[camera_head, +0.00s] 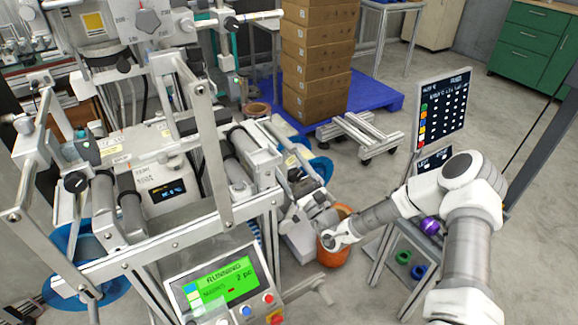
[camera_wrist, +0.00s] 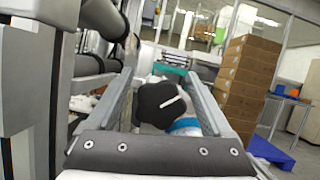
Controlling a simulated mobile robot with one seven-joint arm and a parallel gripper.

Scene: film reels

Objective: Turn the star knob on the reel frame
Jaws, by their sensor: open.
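A black star knob (camera_wrist: 160,104) with a white line across its face shows in the middle of the wrist view. The line slants up to the right. My gripper (camera_wrist: 160,80) is open, with one finger on each side of the knob in that view. I cannot tell whether either finger touches it. In the head view my arm reaches in from the right to the near right side of the reel frame (camera_head: 150,252). I cannot pick out the black knob there for certain.
The frame's rails and dark rollers (camera_wrist: 95,64) are close on the left. An orange bucket (camera_head: 335,250) stands under my wrist. A screen (camera_head: 441,112) on a stand is to the right. Stacked cartons (camera_head: 316,60) sit on a blue pallet (camera_head: 374,95) behind. A control panel (camera_head: 220,290) reads RUNNING.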

